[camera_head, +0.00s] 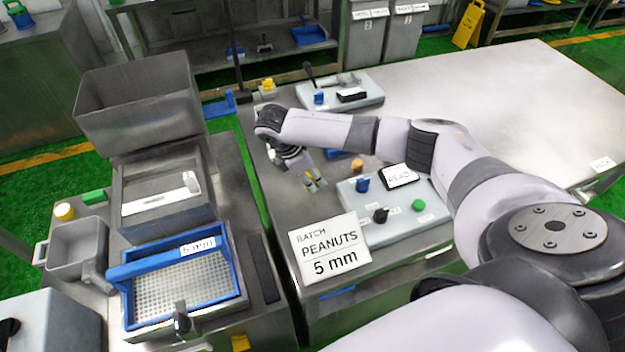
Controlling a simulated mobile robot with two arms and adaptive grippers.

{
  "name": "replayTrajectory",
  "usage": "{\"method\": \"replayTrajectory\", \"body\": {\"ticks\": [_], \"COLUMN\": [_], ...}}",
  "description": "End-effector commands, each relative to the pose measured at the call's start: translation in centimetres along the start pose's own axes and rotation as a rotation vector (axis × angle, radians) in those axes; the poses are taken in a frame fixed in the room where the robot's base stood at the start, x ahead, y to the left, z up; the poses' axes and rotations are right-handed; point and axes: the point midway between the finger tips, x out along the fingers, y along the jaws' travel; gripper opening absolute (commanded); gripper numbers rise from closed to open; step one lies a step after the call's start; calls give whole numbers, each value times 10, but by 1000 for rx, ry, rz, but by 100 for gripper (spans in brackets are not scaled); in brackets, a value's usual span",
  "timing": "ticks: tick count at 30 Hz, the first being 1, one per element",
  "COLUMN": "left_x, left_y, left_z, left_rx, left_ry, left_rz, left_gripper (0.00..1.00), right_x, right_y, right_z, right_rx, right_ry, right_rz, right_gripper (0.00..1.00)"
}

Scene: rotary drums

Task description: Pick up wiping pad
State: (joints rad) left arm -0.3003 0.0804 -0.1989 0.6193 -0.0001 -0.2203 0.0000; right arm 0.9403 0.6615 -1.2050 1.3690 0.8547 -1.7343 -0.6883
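My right arm reaches across the steel table, and my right gripper (315,181) points down over its left part. Its two small fingertips show a little apart, with nothing seen between them. A flat blue item (338,154) lies on the table just behind and right of the gripper, partly covered by my arm. It may be the wiping pad, but I cannot tell for sure. My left gripper is not in view.
A control box (400,210) with knobs and a sign reading "BATCH PEANUTS 5 mm" (330,248) stand at the table's front. A second control box (340,92) is behind. A blue-framed sieve (185,283) and grey bins are left.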

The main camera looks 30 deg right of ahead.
Motion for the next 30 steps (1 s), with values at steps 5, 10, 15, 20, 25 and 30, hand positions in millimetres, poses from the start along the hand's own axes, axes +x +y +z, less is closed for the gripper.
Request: {"method": "replayTrajectory", "body": {"ticks": [5, 10, 15, 20, 25, 30], "left_x": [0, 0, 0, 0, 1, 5], "left_y": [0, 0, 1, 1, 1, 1], "left_z": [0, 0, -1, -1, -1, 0], "left_rx": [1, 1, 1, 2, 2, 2], "left_ry": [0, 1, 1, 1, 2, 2], "left_rz": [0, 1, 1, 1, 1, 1], "left_gripper": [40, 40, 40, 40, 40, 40], "right_x": [0, 0, 0, -1, -8, -28], "right_y": [0, 0, 0, 0, 1, 1], "right_z": [0, 0, 0, 0, 2, 11], "right_rx": [0, 0, 0, 0, 1, 1], "right_ry": [0, 0, 0, 0, 2, 2], "right_rz": [0, 0, 1, 1, 2, 4], "right_gripper": [12, 1, 0, 0, 0, 0]}}
